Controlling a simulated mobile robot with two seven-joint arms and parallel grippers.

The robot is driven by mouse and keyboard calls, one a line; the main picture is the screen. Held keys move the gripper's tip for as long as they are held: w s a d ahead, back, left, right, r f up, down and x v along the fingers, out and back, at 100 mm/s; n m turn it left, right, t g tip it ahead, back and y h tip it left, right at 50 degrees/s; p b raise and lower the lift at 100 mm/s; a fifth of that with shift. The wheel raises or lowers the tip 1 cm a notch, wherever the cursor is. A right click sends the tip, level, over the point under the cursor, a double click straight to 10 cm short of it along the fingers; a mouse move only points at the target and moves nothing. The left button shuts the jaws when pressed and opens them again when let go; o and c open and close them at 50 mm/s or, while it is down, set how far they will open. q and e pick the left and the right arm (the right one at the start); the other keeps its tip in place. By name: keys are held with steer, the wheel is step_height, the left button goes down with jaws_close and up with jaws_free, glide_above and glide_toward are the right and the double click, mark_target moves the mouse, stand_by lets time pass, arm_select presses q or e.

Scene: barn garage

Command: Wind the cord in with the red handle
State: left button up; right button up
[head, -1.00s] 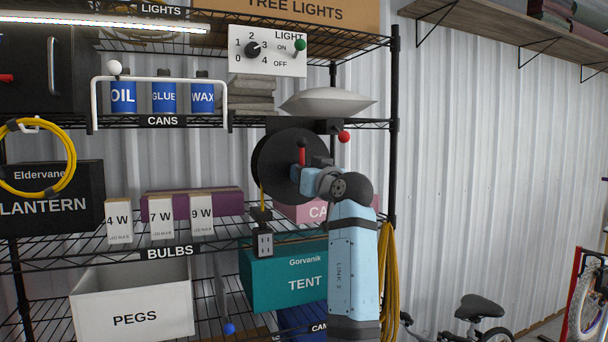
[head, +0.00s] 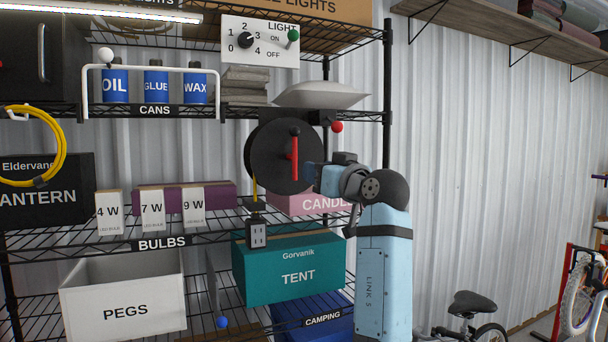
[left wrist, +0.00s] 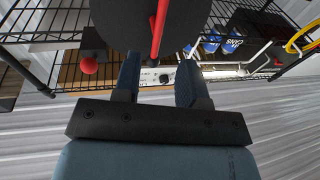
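A black reel (head: 265,160) hangs under the upper shelf; it also shows in the left wrist view (left wrist: 120,22). The red handle (head: 294,160) stands roughly upright on its face, with a dark piece at its top end; it also shows in the left wrist view (left wrist: 158,30). A short yellow cord (head: 254,190) runs down from the reel to a dark socket block (head: 257,232). My left gripper (head: 318,176) is right of the handle. Its fingers (left wrist: 158,78) are apart with nothing seen between them; their tips are partly hidden. My right gripper is not in view.
A red ball knob (head: 337,127) is beside the reel's top right; the left wrist view shows it too (left wrist: 89,66). Below are a pink box (head: 290,203) and the teal tent box (head: 262,285). Cans (head: 156,88) stand at upper left.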

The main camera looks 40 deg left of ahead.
arm_select(q)
steer(key=shift+b+v, duration=0.35)
steer(key=shift+v, duration=1.75)
